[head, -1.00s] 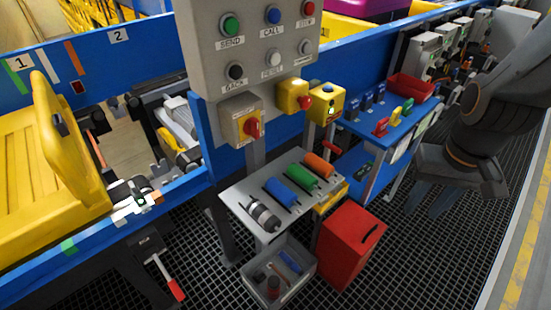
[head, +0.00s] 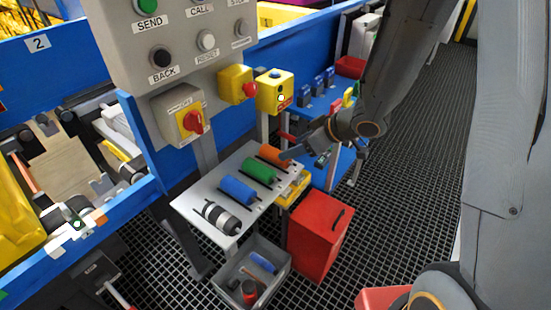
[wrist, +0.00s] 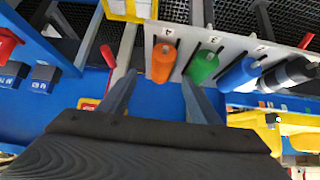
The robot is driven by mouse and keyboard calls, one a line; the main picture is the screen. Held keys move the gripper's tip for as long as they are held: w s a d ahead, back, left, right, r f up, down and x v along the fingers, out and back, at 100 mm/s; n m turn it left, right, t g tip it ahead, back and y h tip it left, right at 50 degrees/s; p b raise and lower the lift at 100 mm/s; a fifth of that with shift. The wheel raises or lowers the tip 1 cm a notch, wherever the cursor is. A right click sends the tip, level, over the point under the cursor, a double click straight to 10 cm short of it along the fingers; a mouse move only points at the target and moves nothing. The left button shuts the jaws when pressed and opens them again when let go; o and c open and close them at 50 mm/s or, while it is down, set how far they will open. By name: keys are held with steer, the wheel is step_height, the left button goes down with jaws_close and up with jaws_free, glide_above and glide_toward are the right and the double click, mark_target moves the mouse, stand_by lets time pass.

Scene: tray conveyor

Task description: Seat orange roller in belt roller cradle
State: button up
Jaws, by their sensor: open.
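The orange roller (head: 273,154) lies at the far right end of a grey slotted rack (head: 186,198). In the wrist view, the orange roller (wrist: 163,62) stands out beyond my fingertips, roughly between their lines. My gripper (head: 287,153) is beside the orange roller in the head view, its fingers pointing at it. In the wrist view my gripper (wrist: 158,80) has its two fingers spread with nothing between them. I cannot clearly make out the belt roller cradle; the conveyor interior (head: 55,160) is partly cut off at the left.
Green (head: 258,171), blue (head: 238,190) and grey-black (head: 217,217) rollers share the rack. A grey bin (head: 232,296) and a red box (head: 318,237) stand below. A control panel (head: 112,60) hangs above, with yellow switch boxes (head: 236,84) close behind the rack.

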mark_target(275, 156)
steer(key=shift+a+f, duration=0.3)
steer(key=shift+a, duration=0.1)
steer(key=shift+x, duration=3.55)
steer(key=shift+w, duration=0.1)
steer(key=shift+r, duration=0.1)
steer(key=c, duration=1.4)
steer(key=shift+r, duration=0.1)
